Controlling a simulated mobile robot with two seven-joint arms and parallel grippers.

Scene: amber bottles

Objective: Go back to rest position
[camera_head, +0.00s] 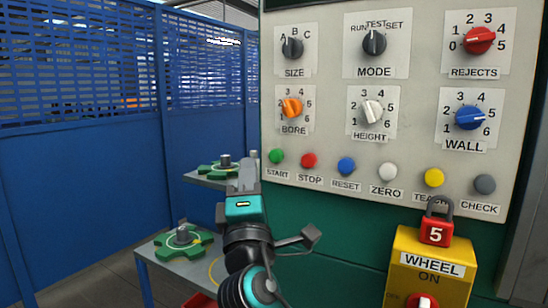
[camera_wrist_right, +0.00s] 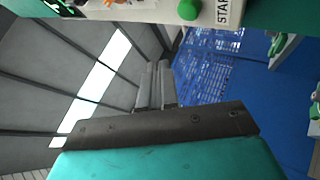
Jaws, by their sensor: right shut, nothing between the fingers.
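My right gripper (camera_head: 249,162) rises from the bottom middle of the head view, fingers pointing up, in front of the lower left edge of the control panel (camera_head: 330,85). It is shut and empty. In the right wrist view its closed fingers (camera_wrist_right: 157,68) lie side by side with nothing between them. The green START button (camera_head: 276,156) appears just to the right of the fingertips in the head view; the button also shows at the top of the right wrist view (camera_wrist_right: 189,9). Whether the fingers touch the panel cannot be told, but they appear apart from it. My left gripper is not in view.
The panel carries several dials and buttons. A yellow WHEEL box (camera_head: 405,262) with a red padlock (camera_head: 436,232) stands at the lower right. Tables with green parts (camera_head: 178,240) stand left of my arm, before a blue mesh fence (camera_head: 80,150). Floor shows at lower left.

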